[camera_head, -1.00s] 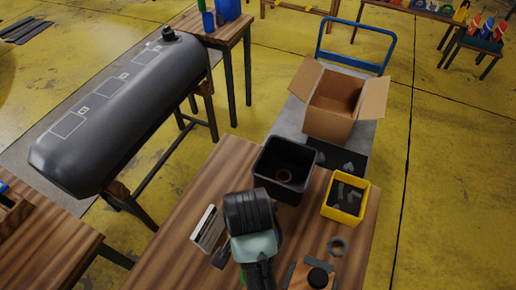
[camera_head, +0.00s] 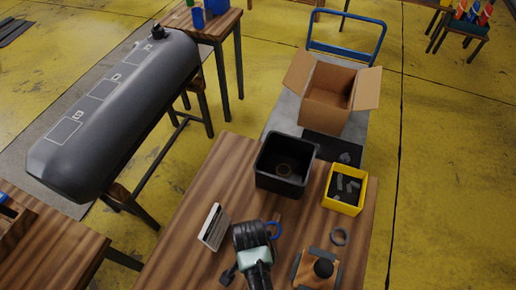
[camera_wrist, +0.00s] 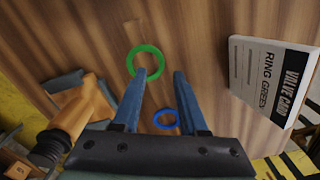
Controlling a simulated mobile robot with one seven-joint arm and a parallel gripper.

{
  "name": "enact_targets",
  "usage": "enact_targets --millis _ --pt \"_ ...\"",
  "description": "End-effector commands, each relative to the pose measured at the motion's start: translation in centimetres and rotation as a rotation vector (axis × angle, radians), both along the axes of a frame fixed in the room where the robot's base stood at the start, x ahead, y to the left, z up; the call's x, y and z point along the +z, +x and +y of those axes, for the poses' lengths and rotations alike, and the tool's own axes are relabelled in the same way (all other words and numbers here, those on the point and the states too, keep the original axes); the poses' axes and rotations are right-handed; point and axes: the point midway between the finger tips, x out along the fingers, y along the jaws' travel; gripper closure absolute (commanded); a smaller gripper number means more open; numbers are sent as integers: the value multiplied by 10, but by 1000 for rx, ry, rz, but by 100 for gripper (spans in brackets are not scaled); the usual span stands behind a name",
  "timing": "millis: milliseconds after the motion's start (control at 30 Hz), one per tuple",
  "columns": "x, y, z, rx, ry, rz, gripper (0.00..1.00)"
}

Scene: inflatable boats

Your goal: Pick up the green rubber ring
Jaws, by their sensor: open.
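The green rubber ring (camera_wrist: 147,47) lies flat on the wooden table in the wrist view, just beyond my gripper's fingertips. My gripper (camera_wrist: 160,75) is open and empty, its two blue fingers apart. The left fingertip overlaps the ring's near edge in the picture; I cannot tell whether they touch. In the head view my arm's end hides the green ring and the fingers. A card (camera_wrist: 268,75) reading "VALVE CARD" and "RING GREEN" stands to the right in the wrist view, and left of my arm in the head view (camera_head: 213,227).
A blue ring (camera_wrist: 166,111) lies close by, seen between my fingers.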

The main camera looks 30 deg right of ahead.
Motion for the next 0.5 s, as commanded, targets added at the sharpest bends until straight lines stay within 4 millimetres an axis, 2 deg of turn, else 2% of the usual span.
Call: enact_targets --millis 200,500 --pt "-24 1 1 0 0 0 58" --pt "-28 1 1 0 -1 -1 58"
